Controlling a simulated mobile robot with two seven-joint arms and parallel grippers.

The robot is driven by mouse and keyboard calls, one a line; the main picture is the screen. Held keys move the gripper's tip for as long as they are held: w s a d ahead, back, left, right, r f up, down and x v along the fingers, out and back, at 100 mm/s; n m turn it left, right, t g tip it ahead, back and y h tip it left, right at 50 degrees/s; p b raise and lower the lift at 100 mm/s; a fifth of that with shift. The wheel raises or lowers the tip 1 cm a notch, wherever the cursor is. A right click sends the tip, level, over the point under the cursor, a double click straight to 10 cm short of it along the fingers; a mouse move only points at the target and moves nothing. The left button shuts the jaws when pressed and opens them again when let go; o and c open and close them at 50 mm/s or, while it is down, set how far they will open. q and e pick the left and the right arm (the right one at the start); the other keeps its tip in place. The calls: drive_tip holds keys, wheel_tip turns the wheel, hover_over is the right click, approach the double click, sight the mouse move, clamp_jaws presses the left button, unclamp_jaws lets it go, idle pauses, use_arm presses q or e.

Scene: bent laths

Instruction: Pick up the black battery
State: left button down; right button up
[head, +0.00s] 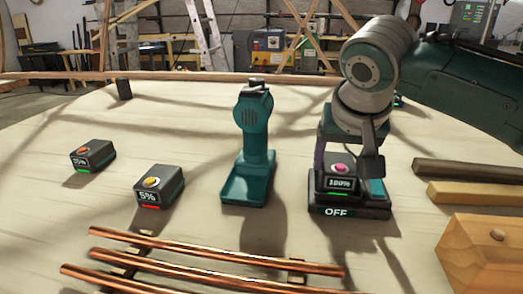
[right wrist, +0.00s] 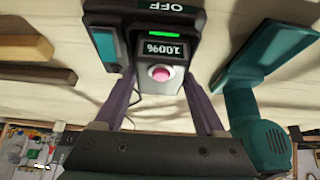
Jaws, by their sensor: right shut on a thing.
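A black battery (head: 341,184) with a pink button and a 100% display sits in the dark charger (head: 362,212), whose front reads OFF. My right gripper (head: 345,166) reaches down over the battery, with a finger on either side, and is shut on it. In the right wrist view the battery (right wrist: 161,50) lies between the two purple fingers, still at the charger (right wrist: 107,17). Two more dark batteries lie at the left: one with an orange button (head: 92,156) and one with a yellow button reading 5% (head: 159,186). My left gripper is not in view.
A teal drill-like tool (head: 257,140) stands left of the charger. Copper rods (head: 200,262) lie at the front. Wooden bars (head: 470,193) and a wooden block (head: 485,255) are at the right. A small dark cylinder (head: 123,89) stands at the far left.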

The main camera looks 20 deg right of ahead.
clamp_jaws()
drive_tip(key=shift+r, duration=0.2)
